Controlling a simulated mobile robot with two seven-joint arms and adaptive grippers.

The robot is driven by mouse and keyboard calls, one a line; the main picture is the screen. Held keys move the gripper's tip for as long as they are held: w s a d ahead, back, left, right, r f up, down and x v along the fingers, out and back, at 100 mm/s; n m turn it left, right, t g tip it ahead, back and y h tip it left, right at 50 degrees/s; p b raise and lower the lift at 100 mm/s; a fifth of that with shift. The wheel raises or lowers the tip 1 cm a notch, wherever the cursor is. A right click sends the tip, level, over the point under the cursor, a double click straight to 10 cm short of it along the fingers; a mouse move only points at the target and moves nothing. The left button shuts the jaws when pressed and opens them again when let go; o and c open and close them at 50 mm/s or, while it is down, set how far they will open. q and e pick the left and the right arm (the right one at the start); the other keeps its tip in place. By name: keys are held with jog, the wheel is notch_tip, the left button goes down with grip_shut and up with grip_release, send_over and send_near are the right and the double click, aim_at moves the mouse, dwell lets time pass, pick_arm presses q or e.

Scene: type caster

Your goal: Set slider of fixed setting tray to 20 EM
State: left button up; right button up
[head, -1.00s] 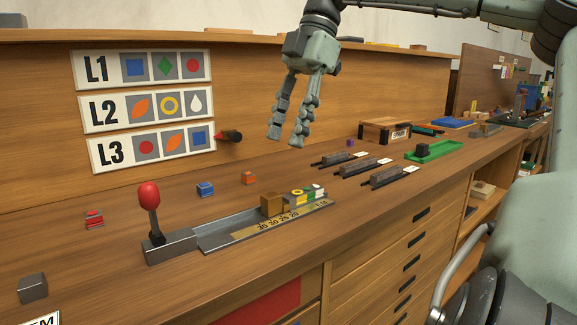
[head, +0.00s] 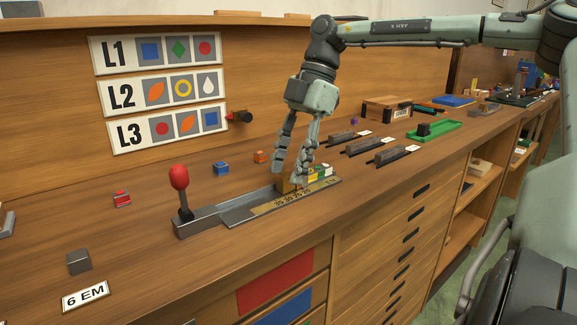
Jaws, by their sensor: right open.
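The setting tray (head: 238,213) is a long grey metal channel on the bench, with a red-knobbed lever (head: 179,178) upright at its left end. A brass scale strip (head: 268,208) with small numbers runs along its front edge. The brass block slider (head: 284,188) sits in the channel, partly hidden by the fingers. The slider's exact scale mark is too small to read. My left gripper is not in view.
Loose blocks in red (head: 122,199), blue (head: 221,168) and orange (head: 260,156) lie behind and left of the tray. A grey block (head: 79,262) and a "6 EM" card (head: 86,297) lie at front left. Small dark racks (head: 386,155) and a green tray (head: 434,130) stand to the right.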

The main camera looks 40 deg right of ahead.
jog(key=shift+a+f, duration=0.15)
jog(key=shift+f, duration=0.15)
grip_shut()
dwell(0.3)
